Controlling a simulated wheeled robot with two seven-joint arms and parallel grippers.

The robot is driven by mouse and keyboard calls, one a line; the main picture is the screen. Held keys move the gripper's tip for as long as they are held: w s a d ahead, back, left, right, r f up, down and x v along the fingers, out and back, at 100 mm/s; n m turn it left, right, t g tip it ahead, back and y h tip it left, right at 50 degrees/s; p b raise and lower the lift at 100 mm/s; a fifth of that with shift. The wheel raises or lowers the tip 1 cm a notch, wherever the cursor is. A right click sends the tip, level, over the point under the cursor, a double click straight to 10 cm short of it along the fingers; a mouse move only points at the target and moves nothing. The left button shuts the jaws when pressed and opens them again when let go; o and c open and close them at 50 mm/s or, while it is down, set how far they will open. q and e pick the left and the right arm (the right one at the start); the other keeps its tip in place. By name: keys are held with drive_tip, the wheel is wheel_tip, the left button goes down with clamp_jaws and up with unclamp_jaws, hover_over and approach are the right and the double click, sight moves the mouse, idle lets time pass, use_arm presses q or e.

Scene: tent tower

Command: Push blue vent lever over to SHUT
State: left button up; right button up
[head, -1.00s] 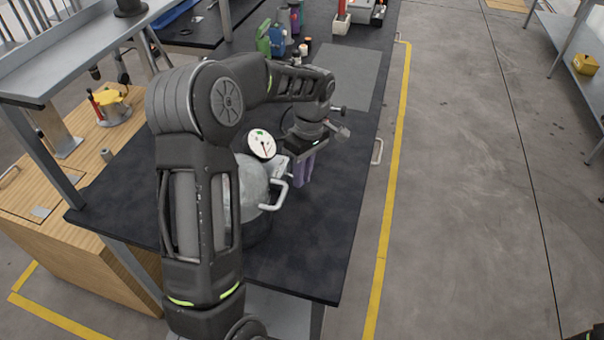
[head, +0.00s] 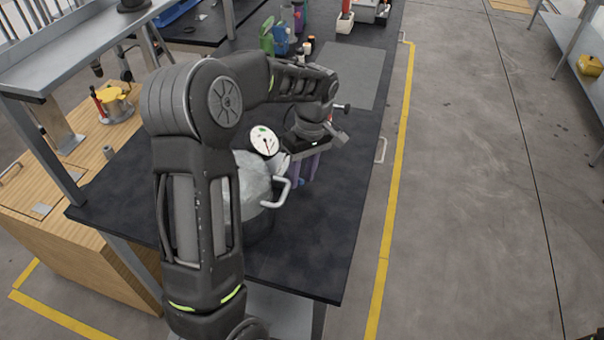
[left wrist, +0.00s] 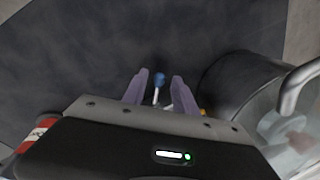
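The blue vent lever shows in the left wrist view as a blue ball knob (left wrist: 159,79) on a thin pale stem. In the head view a small patch of its blue (head: 300,182) shows by my finger tips. My left gripper (left wrist: 160,76) has its two purple fingers apart, pointing down. The knob appears in the gap between them; I cannot tell whether either finger touches it. In the head view the left gripper (head: 303,170) is beside the metal pot (head: 252,175) with the white dial gauge (head: 264,141). No SHUT marking is readable. My right gripper is not in view.
The pot's pale handle (head: 281,192) sticks out near the gripper. The dark bench top (head: 325,230) is clear in front and to the right. A green bottle (head: 267,40) and several other containers stand farther back.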

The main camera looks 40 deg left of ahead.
use_arm(q)
drive_tip(key=shift+r, duration=0.1)
drive_tip(key=r, duration=0.5)
drive_tip(key=w+r+b, duration=0.1)
drive_tip(key=r, duration=0.1)
drive_tip(key=shift+w+d+r, duration=0.1)
drive_tip(key=shift+d+r, duration=0.1)
drive_tip(key=shift+r, duration=0.05)
drive_tip(key=shift+d+f, duration=0.1)
idle(0.4)
